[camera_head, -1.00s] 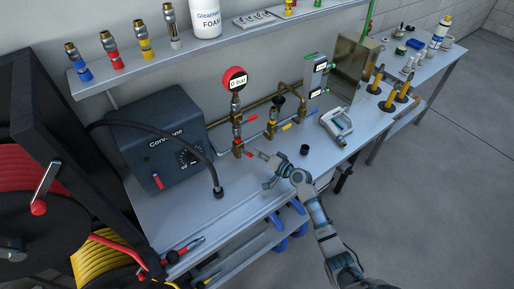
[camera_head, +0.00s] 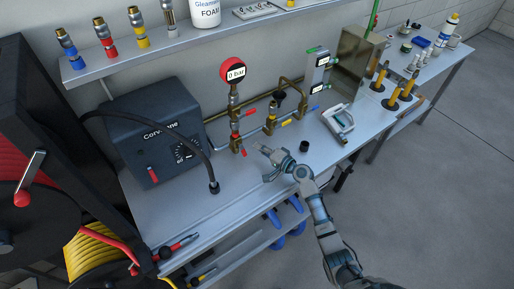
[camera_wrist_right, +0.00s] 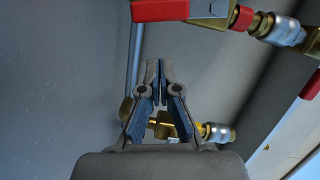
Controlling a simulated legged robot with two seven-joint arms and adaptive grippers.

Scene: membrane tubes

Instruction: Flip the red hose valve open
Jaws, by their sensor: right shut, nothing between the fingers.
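A red-handled fitting (camera_head: 182,242) lies at the bench's front left edge, close to the end of the red hose (camera_head: 105,243). Brass pipework on the bench has a red lever (camera_head: 243,152) pointing downward below the gauge, and another red lever (camera_head: 249,113) higher up. I cannot tell which of these is the named valve. My right gripper (camera_head: 261,160) is shut and empty, above the bench just right of the lower red lever and apart from it. The wrist view shows its closed fingertips (camera_wrist_right: 159,64) touching nothing, with a red handle (camera_wrist_right: 160,10) above. My left gripper is out of view.
A dark box (camera_head: 155,130) with a black hose stands left of the pipework. The round gauge (camera_head: 233,71) reads 0 bar. A yellow lever (camera_head: 286,122), a small black cap (camera_head: 304,146) and a clamp-like tool (camera_head: 338,122) are to the right. Bare bench (camera_head: 170,205) shows at front left.

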